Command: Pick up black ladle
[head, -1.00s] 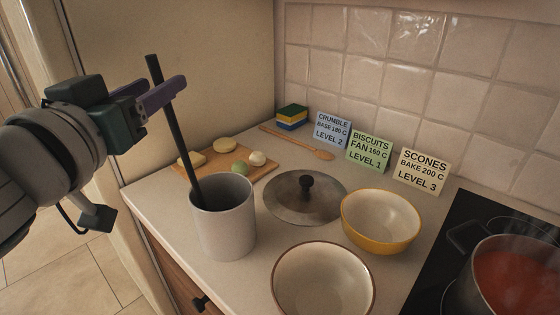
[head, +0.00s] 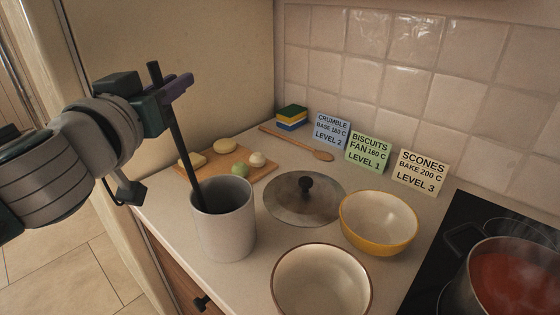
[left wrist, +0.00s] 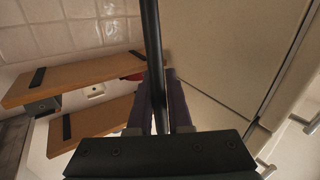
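The black ladle (head: 181,138) stands tilted in a grey cup (head: 225,230), its long dark handle rising up and to the left. Its bowl is hidden inside the cup. My left gripper (head: 178,88) is at the upper part of the handle, with its purple fingers either side of it. In the left wrist view the handle (left wrist: 152,40) runs between the two fingers (left wrist: 160,95), which sit close against it with little gap. My right gripper is not in view.
A wooden board (head: 232,172) with dough pieces lies behind the cup. A lid (head: 300,205), a yellow bowl (head: 380,222) and a cream bowl (head: 322,285) stand to the right. A pot of red soup (head: 510,280) steams on the hob. A tall panel stands behind the gripper.

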